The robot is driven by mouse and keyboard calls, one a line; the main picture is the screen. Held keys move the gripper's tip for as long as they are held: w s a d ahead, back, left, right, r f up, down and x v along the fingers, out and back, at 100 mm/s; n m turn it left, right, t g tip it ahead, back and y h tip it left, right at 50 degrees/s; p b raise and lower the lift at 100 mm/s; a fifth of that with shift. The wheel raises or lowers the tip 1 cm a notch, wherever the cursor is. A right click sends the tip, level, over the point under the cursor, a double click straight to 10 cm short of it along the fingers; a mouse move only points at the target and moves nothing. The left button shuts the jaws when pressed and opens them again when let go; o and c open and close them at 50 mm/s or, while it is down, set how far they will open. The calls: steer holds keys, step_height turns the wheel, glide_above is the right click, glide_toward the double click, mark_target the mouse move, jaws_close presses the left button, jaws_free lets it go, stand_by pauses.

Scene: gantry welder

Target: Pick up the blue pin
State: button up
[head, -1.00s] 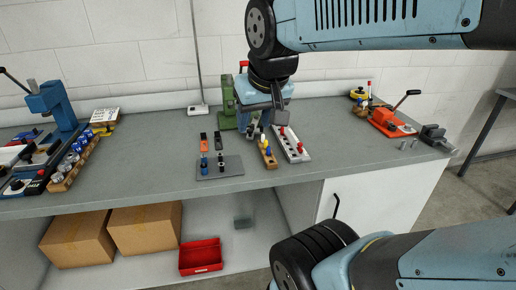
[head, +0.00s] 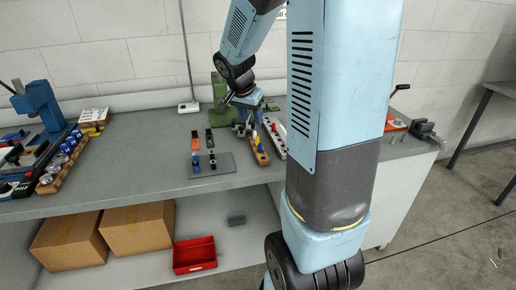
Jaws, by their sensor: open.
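A wooden block (head: 264,160) stands on the grey bench with small pins in it. One of them looks like a blue pin (head: 261,147), close to a yellow pin (head: 257,140). A grey plate (head: 225,165) to its left carries two dark upright pins (head: 212,160), one of them bluish at the base. My gripper (head: 245,130) is open, pointing down just behind and left of the wooden block. It is apart from the blue pin as far as I can tell. The fingertips are small and partly blend with the items behind.
A white rack (head: 277,140) lies right of the wooden block, partly hidden by my arm. A green machine (head: 219,90) stands behind the gripper. Orange and black pieces (head: 195,144) lie left. A red bin (head: 195,254) and cardboard boxes (head: 138,229) are below.

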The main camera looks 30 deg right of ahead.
mark_target(260, 144)
steer(key=shift+m, duration=0.3)
steer(key=x, duration=1.5)
steer(key=shift+w+d+f, duration=0.15)
steer(key=shift+w, duration=0.2)
jaws_close()
